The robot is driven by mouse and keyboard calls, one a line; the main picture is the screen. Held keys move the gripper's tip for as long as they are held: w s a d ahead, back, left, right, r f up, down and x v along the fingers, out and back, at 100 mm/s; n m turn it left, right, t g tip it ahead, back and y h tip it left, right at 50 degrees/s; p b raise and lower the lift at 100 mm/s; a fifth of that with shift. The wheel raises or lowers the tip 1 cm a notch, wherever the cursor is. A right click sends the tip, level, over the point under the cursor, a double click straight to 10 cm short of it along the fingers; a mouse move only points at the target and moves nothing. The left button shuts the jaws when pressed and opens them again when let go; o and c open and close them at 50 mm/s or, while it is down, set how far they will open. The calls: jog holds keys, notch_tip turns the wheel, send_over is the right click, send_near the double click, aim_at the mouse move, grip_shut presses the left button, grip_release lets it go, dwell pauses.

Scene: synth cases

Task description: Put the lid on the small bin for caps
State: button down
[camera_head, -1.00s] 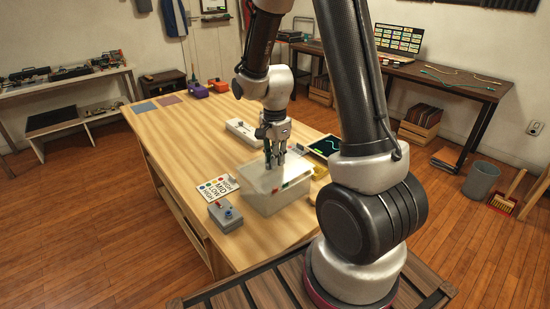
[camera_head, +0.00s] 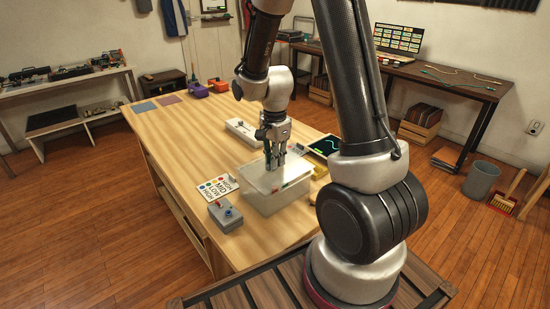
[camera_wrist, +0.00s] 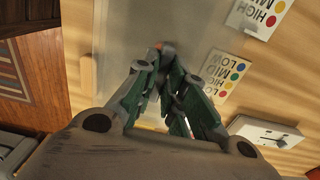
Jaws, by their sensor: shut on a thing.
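The small bin (camera_head: 278,204) is a pale, translucent box on the wooden table, in front of my arm. The pale lid (camera_head: 257,177) lies level at the bin's top in the head view; I cannot tell whether it is seated all round. My gripper (camera_head: 274,167) points down over it, its fingers closed together on the lid's grip. In the wrist view the lid (camera_wrist: 125,35) is a grey sheet beyond my fingertips (camera_wrist: 160,55). The fingers hide the grip, and most of the bin's rim is hidden.
A white switch box (camera_head: 243,131) and a dark screen with a green trace (camera_head: 325,147) are behind. The table's left side is mostly clear.

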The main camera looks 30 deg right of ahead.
jog(key=shift+f, duration=0.75)
jog(key=c, duration=1.4)
grip_release()
notch_tip(320, 180, up, 12)
